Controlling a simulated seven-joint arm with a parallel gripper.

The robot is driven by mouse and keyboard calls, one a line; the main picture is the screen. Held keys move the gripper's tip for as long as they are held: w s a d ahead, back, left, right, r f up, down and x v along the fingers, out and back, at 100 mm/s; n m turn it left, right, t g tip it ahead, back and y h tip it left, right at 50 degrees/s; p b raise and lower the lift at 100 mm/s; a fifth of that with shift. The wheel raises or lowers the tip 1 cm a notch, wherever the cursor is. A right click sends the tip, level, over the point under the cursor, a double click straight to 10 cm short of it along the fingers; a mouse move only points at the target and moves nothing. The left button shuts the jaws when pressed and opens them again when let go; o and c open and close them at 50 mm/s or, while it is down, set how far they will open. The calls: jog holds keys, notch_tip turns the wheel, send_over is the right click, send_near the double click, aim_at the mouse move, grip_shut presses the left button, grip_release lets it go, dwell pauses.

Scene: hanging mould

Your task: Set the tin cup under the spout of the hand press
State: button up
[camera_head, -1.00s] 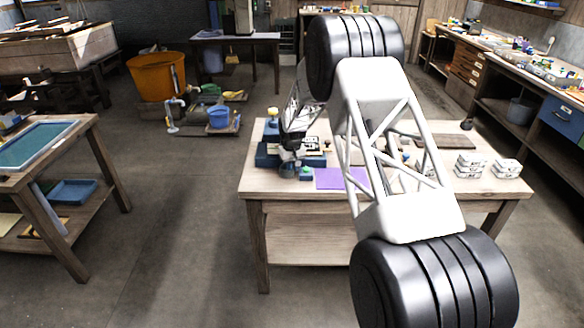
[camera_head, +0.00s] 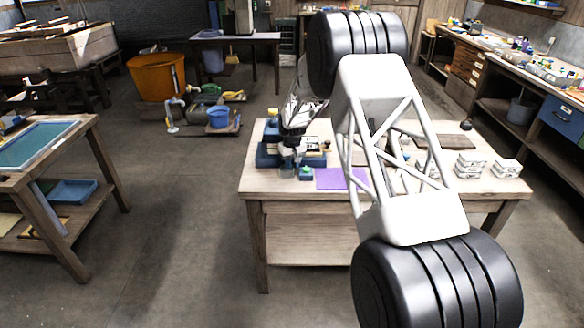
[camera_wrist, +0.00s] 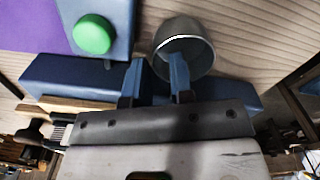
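The tin cup (camera_wrist: 197,40) is a grey metal cup on the wooden table, beside a blue block with a green knob (camera_wrist: 93,35). In the head view the cup (camera_head: 287,173) is small and grey, left of the green knob. My gripper (camera_wrist: 156,80) is at the cup with its two blue-grey fingers apart. The right finger overlaps the cup's opening and the left finger is outside it. I cannot tell whether either touches the cup. The hand press (camera_head: 268,156) is the blue apparatus behind the cup; its spout is hidden or too small to make out.
A purple sheet (camera_head: 342,179) lies right of the press. White stacked blocks (camera_head: 470,162) stand at the right of the table (camera_head: 262,187). My arm covers the table's middle. The front-left tabletop is clear.

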notch_tip(320, 180, up, 10)
jog(key=shift+r, duration=0.15)
dwell(0.3)
dwell(0.8)
jog(key=s+d+r+m, duration=0.1)
jog(key=s+d+r, duration=0.3)
jog(key=s+r, duration=0.5)
jog(key=s+d+r+t, duration=0.1)
jog(key=s+d+r, duration=0.45)
jog(key=s, duration=0.55)
jog(key=s+d+r+m, duration=0.1)
jog(key=s+d+r, duration=0.3)
jog(key=s+r, duration=0.5)
jog(key=s+d+f+m, duration=0.1)
jog(key=s+d, duration=0.2)
jog(key=s, duration=1.5)
jog(key=s+d+f+m+t, duration=0.1)
jog(key=s+d+f, duration=0.1)
jog(key=s, duration=1.6)
jog(key=shift+s+d+m+t, duration=0.2)
jog(key=shift+d+m+t, duration=0.1)
jog(key=shift+d, duration=0.4)
